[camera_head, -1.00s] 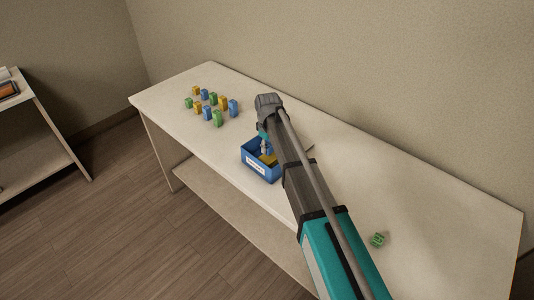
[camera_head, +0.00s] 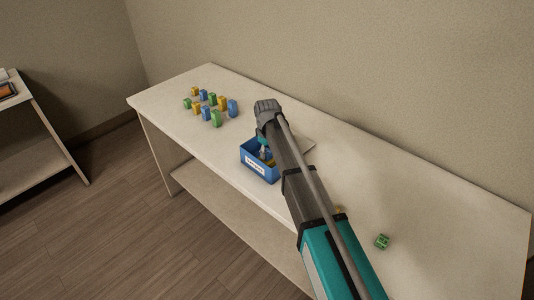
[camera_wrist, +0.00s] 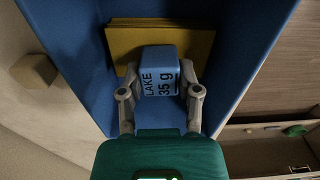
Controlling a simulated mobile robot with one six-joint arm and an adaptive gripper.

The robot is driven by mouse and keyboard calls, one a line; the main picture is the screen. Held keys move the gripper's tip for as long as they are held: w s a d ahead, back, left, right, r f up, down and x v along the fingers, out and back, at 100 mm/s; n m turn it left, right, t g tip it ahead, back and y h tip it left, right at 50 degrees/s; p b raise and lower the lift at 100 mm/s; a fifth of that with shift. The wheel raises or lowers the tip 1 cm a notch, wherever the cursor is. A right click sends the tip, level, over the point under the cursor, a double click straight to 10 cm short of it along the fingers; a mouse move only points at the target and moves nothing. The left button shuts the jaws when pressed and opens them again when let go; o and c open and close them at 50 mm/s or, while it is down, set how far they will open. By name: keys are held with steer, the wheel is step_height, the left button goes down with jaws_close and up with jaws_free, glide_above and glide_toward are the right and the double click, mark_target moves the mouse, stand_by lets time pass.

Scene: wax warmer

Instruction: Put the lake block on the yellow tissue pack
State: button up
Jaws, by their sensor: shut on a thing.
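The lake block (camera_wrist: 158,72) is a small blue block with dark "LAKE 35 g" lettering. In the wrist view my gripper (camera_wrist: 160,88) is shut on it, one finger on each side. The yellow tissue pack (camera_wrist: 122,38) shows as a flat yellow rectangle inside the blue bin (camera_wrist: 258,35), behind the block in this view. Whether the block touches the pack I cannot tell. In the head view my gripper (camera_head: 264,149) reaches down into the labelled blue bin (camera_head: 257,168), and the arm hides part of the bin.
Several blue, green and yellow blocks (camera_head: 212,104) stand on the white table (camera_head: 430,205) to the left of the bin. A green block (camera_head: 382,242) lies to the right. The bin walls stand close around my gripper.

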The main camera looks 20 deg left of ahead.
mark_target(268, 151)
steer(key=shift+f, duration=0.2)
steer(key=o, duration=1.1)
steer(key=shift+r, duration=0.1)
steer(key=shift+r, duration=0.15)
step_height(268, 151, up, 12)
steer(key=p, duration=1.2)
steer(key=shift+d, duration=0.1)
steer(key=s+d+m, duration=0.2)
steer(key=d+m, duration=0.1)
steer(key=d, duration=0.8)
steer(key=s+d+m, duration=0.2)
steer(key=d+m, duration=0.1)
steer(key=d, duration=0.9)
steer(key=s+d+m, duration=0.2)
steer(key=s+d, duration=0.2)
steer(key=d, duration=0.2)
steer(key=s+d+m, duration=0.3)
steer(key=s+d, duration=0.1)
steer(key=d, duration=0.3)
steer(key=s+d+m, duration=0.2)
steer(key=s+d, duration=0.2)
steer(key=d, duration=0.3)
steer(key=shift+s+d+m, duration=0.1)
steer(key=shift+s+m, duration=0.2)
